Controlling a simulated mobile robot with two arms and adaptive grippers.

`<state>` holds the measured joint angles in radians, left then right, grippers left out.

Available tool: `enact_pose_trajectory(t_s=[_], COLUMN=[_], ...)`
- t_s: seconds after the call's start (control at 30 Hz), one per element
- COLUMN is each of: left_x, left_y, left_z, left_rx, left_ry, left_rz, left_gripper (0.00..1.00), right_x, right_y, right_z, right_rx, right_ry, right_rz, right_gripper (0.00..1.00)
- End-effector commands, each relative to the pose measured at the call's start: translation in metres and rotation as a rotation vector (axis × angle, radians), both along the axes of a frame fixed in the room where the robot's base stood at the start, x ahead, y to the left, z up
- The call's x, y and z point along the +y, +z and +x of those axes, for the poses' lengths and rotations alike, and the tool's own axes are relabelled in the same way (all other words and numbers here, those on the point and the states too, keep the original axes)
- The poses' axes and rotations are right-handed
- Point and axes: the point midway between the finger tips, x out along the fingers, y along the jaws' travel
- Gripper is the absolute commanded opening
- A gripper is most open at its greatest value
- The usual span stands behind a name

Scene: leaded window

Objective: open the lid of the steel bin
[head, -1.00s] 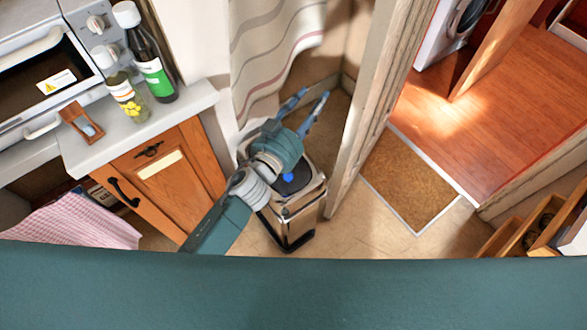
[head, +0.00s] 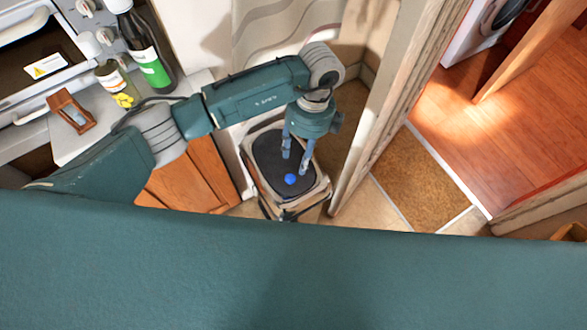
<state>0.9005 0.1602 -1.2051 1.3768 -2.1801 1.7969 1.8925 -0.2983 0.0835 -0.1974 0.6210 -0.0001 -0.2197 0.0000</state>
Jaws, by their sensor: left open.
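The steel bin (head: 322,192) stands on the floor in the corner between the wooden cabinet and the door frame. Its dark lid (head: 264,168) lies on top and looks shut, with a blue spot (head: 290,179) on it. My left gripper (head: 295,165) points down over the lid, its two blue fingers apart and nothing between them. The fingertips are close to the blue spot; I cannot tell whether they touch the lid. The lower front of the bin is hidden by my own body. My right gripper is not in view.
A curtain (head: 270,35) hangs behind the bin. The door frame (head: 395,100) is close on its right, with a brown mat (head: 425,180) beyond.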

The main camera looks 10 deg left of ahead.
Motion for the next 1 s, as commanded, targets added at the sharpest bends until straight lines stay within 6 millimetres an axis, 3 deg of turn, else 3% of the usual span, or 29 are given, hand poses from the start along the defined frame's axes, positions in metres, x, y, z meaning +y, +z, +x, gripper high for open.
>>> enact_pose_trajectory(t_s=[0.17,0.63,1.0], left_x=[0.011,0.019,0.022], left_y=[-0.009,-0.089,-0.105], left_z=[0.001,-0.011,-0.013], left_rx=[-0.008,-0.007,-0.009], left_ry=[0.013,0.009,0.008], left_rz=[0.04,0.034,0.032], left_gripper=[0.44,0.44,0.44], right_x=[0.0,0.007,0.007], right_y=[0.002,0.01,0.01], right_z=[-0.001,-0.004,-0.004], right_rx=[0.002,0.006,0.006], right_ry=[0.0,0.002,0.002], right_rz=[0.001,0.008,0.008], right_gripper=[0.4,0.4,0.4])
